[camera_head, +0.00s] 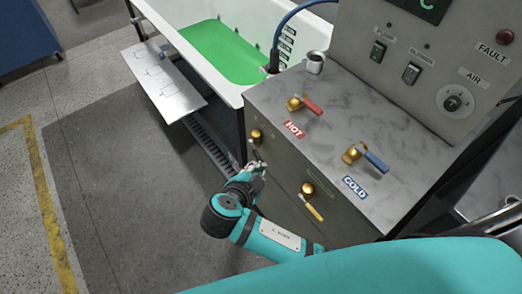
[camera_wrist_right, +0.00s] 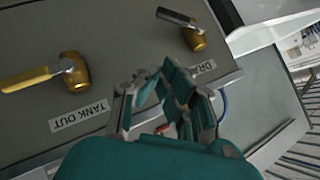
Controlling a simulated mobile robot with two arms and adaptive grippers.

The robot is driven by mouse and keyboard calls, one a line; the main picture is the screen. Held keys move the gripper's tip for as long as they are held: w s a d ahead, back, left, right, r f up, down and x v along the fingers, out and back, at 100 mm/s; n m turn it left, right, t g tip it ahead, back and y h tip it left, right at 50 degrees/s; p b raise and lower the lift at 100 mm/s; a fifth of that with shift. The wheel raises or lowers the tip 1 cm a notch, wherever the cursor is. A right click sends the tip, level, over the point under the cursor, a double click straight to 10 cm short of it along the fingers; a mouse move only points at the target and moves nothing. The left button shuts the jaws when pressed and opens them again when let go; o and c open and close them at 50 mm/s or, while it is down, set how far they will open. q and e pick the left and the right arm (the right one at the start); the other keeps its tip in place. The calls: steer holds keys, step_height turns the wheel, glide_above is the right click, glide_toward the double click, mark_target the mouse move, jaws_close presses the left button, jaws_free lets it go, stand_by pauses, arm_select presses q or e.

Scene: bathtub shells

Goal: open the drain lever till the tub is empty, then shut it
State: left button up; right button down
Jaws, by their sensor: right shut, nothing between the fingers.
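The white tub (camera_head: 178,40) at the top holds bright green liquid (camera_head: 222,52) over its floor, below the marks on its inner wall. The drain valve (camera_head: 256,134) is a brass fitting on the cabinet front near the tub. In the right wrist view its dark lever (camera_wrist_right: 175,17) points up and left from the brass body, above a partly hidden DRAIN label (camera_wrist_right: 203,67). My right gripper (camera_head: 258,167) is just below the drain valve in the head view. It is shut and empty, apart from the lever in the right wrist view (camera_wrist_right: 180,82). My left gripper is out of view.
The TANK OUT valve (camera_head: 307,189) with a yellow handle sits beside the drain valve. HOT (camera_head: 311,106) and COLD (camera_head: 375,162) levers stand on the grey countertop (camera_head: 345,115), with a metal cup (camera_head: 315,63) behind.

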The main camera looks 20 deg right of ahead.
mark_target(263, 161)
steer(key=shift+a+f+p+x, duration=0.3)
steer(key=shift+a+x, duration=0.1)
steer(key=shift+x, duration=1.65)
steer(key=shift+a+f+p+x, duration=0.25)
steer(key=shift+a+p+x, duration=0.1)
steer(key=shift+x, duration=1.65)
steer(key=shift+a+f+p+x, duration=0.3)
steer(key=shift+a+x, duration=0.1)
steer(key=shift+x, duration=1.65)
steer(key=shift+w, duration=0.15)
